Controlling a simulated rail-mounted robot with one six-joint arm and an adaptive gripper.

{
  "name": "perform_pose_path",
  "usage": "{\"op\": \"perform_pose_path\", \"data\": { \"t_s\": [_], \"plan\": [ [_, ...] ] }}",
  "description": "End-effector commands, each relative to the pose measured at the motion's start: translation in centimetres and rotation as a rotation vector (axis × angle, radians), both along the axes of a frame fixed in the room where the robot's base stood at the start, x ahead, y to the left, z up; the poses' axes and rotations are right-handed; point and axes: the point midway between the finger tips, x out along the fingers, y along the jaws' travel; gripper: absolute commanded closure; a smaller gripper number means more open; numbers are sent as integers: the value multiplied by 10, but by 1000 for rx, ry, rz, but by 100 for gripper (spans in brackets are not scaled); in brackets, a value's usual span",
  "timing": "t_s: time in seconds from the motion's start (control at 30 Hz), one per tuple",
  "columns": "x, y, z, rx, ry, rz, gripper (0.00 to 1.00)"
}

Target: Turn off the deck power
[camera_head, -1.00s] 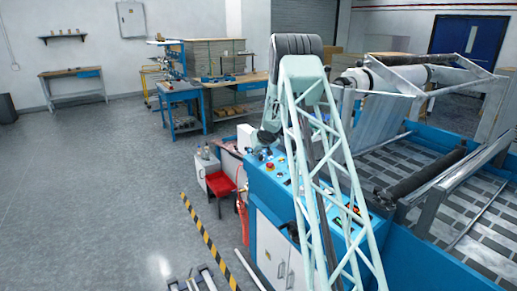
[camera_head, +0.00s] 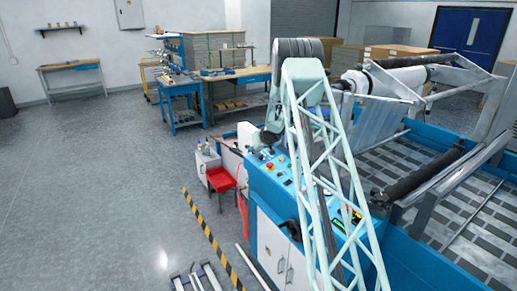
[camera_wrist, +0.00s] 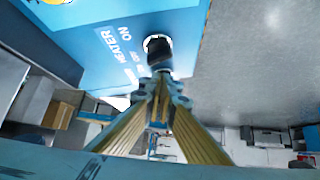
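The blue control panel (camera_head: 257,178) of the machine carries several coloured buttons and knobs, including a red button (camera_head: 269,166). In the wrist view, a blue panel face (camera_wrist: 110,60) bears the words "HEATER" and "ON", with a smaller mark below. A black knob (camera_wrist: 157,50) with a white ring stands beside this label. My gripper (camera_wrist: 160,78) points at the knob, its yellowish fingers converging at the knob's near end. Whether they grip it, touch it or stop just short is unclear. No label reading deck power is legible. In the head view, my arm hides part of the panel.
A red stool (camera_head: 221,179) and a small white cabinet (camera_head: 207,165) stand left of the machine. A yellow-black floor stripe (camera_head: 212,240) runs alongside. Rollers (camera_head: 425,172) and metal frames lie to the right. The grey floor at the left is open.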

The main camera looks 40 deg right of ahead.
Motion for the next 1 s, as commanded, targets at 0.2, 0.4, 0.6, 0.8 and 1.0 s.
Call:
{"op": "perform_pose_path", "data": {
  "t_s": [0.2, 0.4, 0.6, 0.8, 1.0],
  "plan": [
    [3, 6, 1, 2, 1, 5, 100],
    [5, 9, 0, 1, 3, 9, 100],
    [7, 12, 1, 1, 3, 12, 100],
    [8, 12, -1, 0, 2, 14, 100],
    [8, 13, -1, 0, 2, 14, 100]
  ]
}}
